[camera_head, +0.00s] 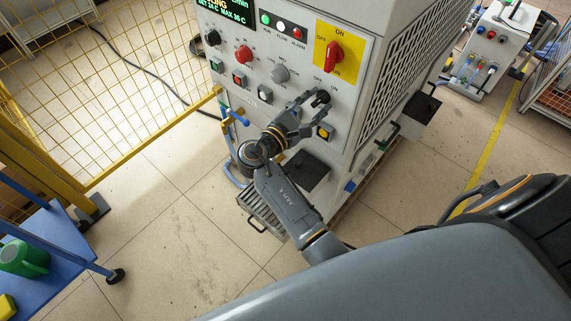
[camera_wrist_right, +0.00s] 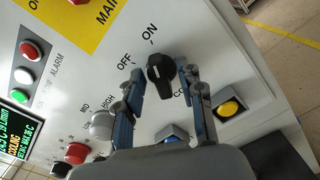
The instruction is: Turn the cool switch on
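The cool switch is a black rotary knob (camera_wrist_right: 161,76) with OFF and ON printed beside it on the light panel. In the head view the black knob (camera_head: 322,98) is low on the right of the panel. A small pale mark shows on it; I cannot tell for sure whether it points at OFF or ON. My right gripper (camera_wrist_right: 166,90) is open, with one finger on each side of the knob and visible gaps between. In the head view the right gripper (camera_head: 313,101) reaches the panel and partly covers the knob. My left gripper is not in view.
A yellow button (camera_wrist_right: 229,108) and a blue button (camera_wrist_right: 172,133) sit near the fingers. A grey speed knob (camera_head: 280,74) and a red main switch (camera_head: 334,52) on a yellow plate are close by. A yellow mesh fence (camera_head: 110,85) stands left of the machine.

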